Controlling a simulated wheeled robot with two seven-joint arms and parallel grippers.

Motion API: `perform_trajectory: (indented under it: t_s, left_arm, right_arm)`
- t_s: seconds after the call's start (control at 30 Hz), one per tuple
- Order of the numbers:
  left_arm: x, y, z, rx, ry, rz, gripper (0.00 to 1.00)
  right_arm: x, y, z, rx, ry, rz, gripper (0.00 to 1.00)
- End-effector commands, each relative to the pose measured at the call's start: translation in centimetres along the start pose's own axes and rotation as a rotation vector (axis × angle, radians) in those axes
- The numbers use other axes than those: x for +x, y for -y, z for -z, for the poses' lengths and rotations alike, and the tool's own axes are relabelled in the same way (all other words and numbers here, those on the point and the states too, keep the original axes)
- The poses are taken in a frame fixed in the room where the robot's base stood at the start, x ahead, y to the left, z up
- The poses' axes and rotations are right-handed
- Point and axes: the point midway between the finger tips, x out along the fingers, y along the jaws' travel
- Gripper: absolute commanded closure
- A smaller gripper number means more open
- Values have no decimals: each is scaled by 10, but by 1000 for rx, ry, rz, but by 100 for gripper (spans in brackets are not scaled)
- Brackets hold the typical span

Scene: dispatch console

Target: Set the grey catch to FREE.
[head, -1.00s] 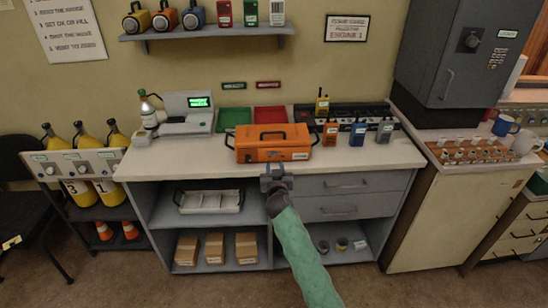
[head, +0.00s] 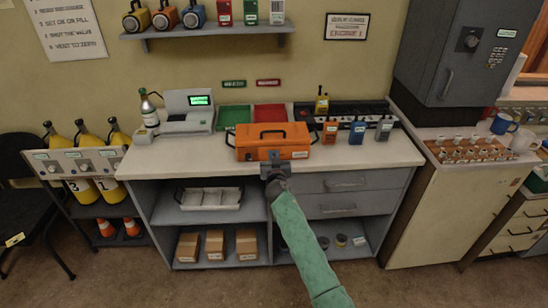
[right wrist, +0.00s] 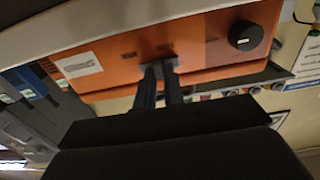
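The orange case (head: 262,144) sits on the counter with its dark handle on top. The grey catch (right wrist: 160,66) is a small dark piece on the case's orange face in the right wrist view, partly hidden by my fingers. My right gripper (head: 274,159) is at the lower front of the case. In the right wrist view its two fingers (right wrist: 160,75) are close together, with a narrow gap, and their tips are at the catch, seemingly closed on it. I cannot read any FREE marking or tell the catch's setting. My left gripper is not in view.
Green tray (head: 233,117) and red tray (head: 270,117) lie behind the case. Several handheld radios (head: 357,132) stand to its right. A black knob (right wrist: 245,35) and a white label (right wrist: 79,65) are on the case. The counter (head: 190,157) is clear to the left.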

Motion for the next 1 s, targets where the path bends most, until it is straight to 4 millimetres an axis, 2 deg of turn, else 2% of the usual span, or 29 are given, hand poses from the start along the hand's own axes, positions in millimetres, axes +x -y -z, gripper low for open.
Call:
perform_trajectory:
  t_s: [0.17, 0.3, 0.53, 0.73, 0.77, 0.87, 1.0]
  left_arm:
    - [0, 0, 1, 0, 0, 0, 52]
    - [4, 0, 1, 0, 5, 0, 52]
    - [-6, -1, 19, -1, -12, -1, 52]
    - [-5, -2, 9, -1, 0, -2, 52]
    - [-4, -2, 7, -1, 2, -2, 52]
    - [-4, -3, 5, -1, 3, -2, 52]
    - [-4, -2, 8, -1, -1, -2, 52]
  right_arm:
    - [0, -1, 0, 0, 0, 0, 100]
    - [0, -14, -2, 0, 0, -1, 100]
    - [0, -29, 0, -1, 0, 0, 100]
    - [0, -29, 0, -1, 0, 0, 100]
    - [0, -29, 0, -1, 0, 0, 86]
    - [0, -28, 0, -1, 0, 0, 67]
    - [0, -28, 0, -1, 0, 0, 67]
